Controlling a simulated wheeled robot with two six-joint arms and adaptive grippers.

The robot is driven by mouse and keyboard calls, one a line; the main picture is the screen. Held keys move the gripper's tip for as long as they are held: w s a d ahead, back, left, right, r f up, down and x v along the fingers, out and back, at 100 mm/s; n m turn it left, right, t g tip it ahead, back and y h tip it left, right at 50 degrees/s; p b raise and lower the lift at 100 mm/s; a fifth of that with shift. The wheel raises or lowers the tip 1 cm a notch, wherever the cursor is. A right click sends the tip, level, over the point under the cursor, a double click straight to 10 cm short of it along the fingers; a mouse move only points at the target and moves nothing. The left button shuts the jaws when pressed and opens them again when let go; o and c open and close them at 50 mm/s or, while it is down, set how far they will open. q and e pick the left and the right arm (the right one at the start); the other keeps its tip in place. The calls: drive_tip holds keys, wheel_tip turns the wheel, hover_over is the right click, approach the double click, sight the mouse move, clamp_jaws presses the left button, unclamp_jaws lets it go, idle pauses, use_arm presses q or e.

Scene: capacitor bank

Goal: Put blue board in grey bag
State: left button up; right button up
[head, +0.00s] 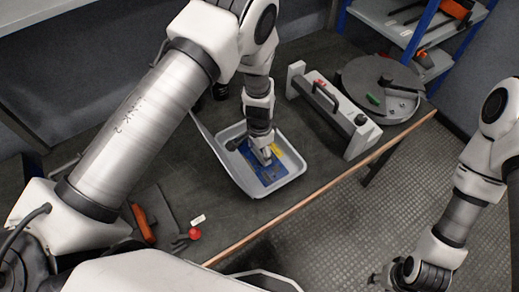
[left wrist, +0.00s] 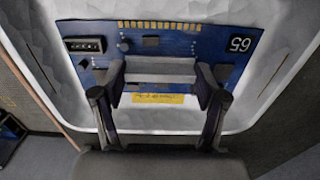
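The blue board (head: 266,178) lies inside a light grey, open tray-like container (head: 289,189) on the bench. The left wrist view shows the board (left wrist: 178,40) with gold contacts, a "65" label and a grey block across its middle. The container's lining (left wrist: 155,117) looks crinkled. It may be the grey bag; I see no other bag. My left gripper (head: 265,158) reaches down into it. Its fingers (left wrist: 160,78) close against both ends of the grey block, with no clear gap. My right gripper (head: 378,279) is low at the bottom right, away from the bench; its fingers are unclear.
A grey frame with a red handle (head: 324,95) and a round dark tray (head: 380,90) stand right of the container. A red knob (head: 195,234), a small white tag (head: 198,219) and an orange-handled tool (head: 144,224) lie at the front left. A shelf (head: 405,22) stands behind.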

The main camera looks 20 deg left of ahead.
sight(259, 152)
use_arm(q)
drive_tip(key=o, duration=0.3)
drive_tip(key=shift+o, duration=0.2)
drive_tip(key=shift+s, duration=0.15)
drive_tip(key=shift+a, duration=0.1)
drive_tip(key=shift+r, duration=0.15)
drive_tip(key=shift+r, duration=0.35)
wheel_tip(259, 152, up, 11)
drive_tip(key=b, duration=0.1)
drive_tip(key=shift+r, duration=0.15)
